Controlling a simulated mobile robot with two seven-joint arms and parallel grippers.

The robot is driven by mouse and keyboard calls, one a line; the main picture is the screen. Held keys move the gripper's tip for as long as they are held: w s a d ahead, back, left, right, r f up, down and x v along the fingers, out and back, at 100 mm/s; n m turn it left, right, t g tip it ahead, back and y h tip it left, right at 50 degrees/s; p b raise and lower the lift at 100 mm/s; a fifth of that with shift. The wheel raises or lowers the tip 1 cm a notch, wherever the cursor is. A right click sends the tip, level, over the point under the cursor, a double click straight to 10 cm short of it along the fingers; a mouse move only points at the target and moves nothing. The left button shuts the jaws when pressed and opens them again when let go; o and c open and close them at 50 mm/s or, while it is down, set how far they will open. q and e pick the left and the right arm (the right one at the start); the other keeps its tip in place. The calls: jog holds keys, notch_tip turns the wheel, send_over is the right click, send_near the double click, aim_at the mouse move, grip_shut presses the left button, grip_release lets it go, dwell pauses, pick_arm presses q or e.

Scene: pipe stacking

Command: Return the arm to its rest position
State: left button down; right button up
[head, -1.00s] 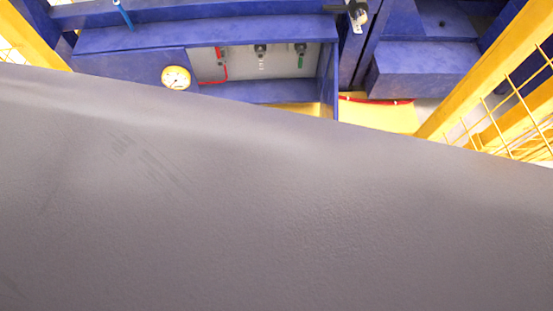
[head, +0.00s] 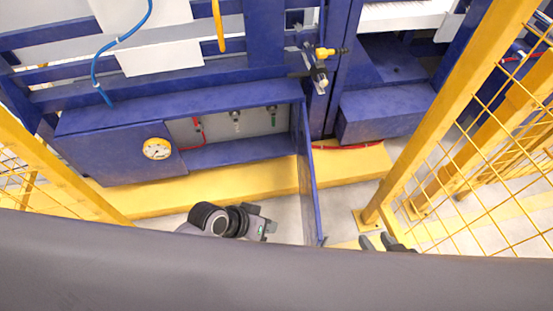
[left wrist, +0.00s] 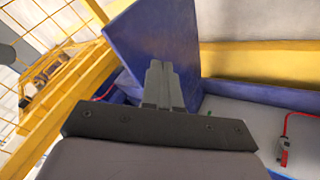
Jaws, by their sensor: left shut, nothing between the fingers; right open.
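My left gripper (head: 270,227) is near the lower middle of the head view, left of the upright blue panel. Its wrist and hand show over the pale floor, in front of the yellow base strip. In the left wrist view the fingers (left wrist: 163,85) are together and hold nothing, with a blue panel (left wrist: 150,40) behind them. My right gripper (head: 377,241) shows only as two dark fingertips, apart and empty, right of the panel. A large grey shape close to the head camera hides the rest of my right gripper and much of my arms.
A blue machine frame (head: 190,90) with a gauge (head: 157,148) and a recess with red and green fittings stands ahead. The upright blue panel (head: 307,180) juts out between my grippers. Yellow mesh fences (head: 460,170) stand right and left (head: 60,170).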

pick_arm(q)
jog(key=s+a+r+n+t+y, duration=0.1)
jog(key=s+a+r+t+y, duration=0.2)
jog(key=a, duration=0.4)
jog(key=s+a+r+t+y, duration=0.1)
jog(key=s+a+r+t, duration=0.1)
jog(key=a+r+t, duration=0.4)
notch_tip(320, 180, up, 8)
jog(key=a+g+p, duration=0.2)
jog(key=p, duration=1)
jog(key=shift+s, duration=0.25)
jog(key=shift+a, duration=0.1)
jog(key=shift+s, duration=0.1)
